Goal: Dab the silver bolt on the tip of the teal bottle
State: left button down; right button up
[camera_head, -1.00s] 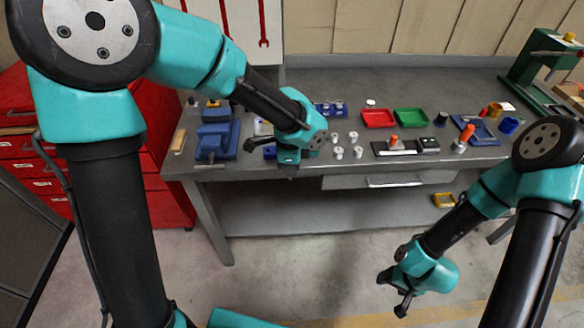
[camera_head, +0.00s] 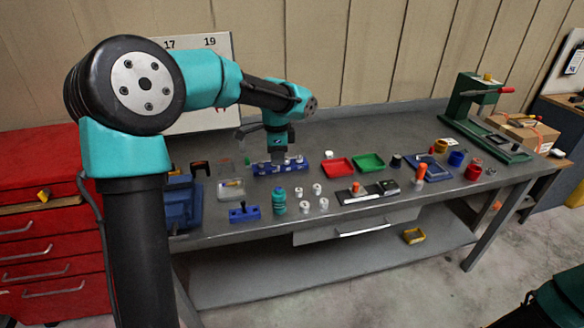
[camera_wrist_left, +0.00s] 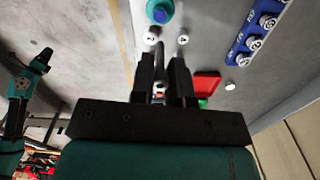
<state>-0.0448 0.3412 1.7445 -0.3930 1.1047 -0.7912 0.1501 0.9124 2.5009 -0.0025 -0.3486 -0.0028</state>
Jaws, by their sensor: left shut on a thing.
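The teal bottle (camera_head: 279,203) stands upright on the bench, in front of the blue bolt rack (camera_head: 266,171). In the left wrist view the bottle (camera_wrist_left: 160,14) shows from above with a blue tip. My left gripper (camera_head: 277,158) points down at the rack, behind the bottle and apart from it. In the left wrist view its fingers (camera_wrist_left: 162,72) are shut on a thin grey thing, which I take for the silver bolt (camera_wrist_left: 159,84); the fingers mostly hide it. Silver bolts stand in the rack. My right arm's end (camera_wrist_left: 43,57) shows small in the left wrist view, its jaws unclear.
Several white pieces (camera_head: 317,189) stand right of the bottle. A small blue block (camera_head: 244,212) is left of it. Red (camera_head: 338,167) and green (camera_head: 369,162) trays lie to the right. A blue vise (camera_head: 181,205) stands at the left end.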

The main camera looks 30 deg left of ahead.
pick_arm(q)
jog(key=shift+f, duration=0.1)
dwell(0.3)
jog(key=shift+f, duration=2.9)
jog(key=shift+f, duration=0.65)
dwell(0.4)
jog(key=shift+r, duration=3.6)
jog(key=shift+f, duration=0.1)
jog(key=shift+w+d+f+n, duration=0.4)
jog(key=shift+d+f+n, duration=1)
jog(key=shift+d+f, duration=1)
jog(key=shift+w+d+f+n, duration=0.35)
jog(key=shift+d+f+n, duration=1.05)
jog(key=shift+d+f, duration=0.95)
jog(key=shift+w+d+f+n, duration=0.4)
jog(key=shift+d+f+n, duration=1)
jog(key=shift+d+f, duration=1)
jog(key=shift+a, duration=0.1)
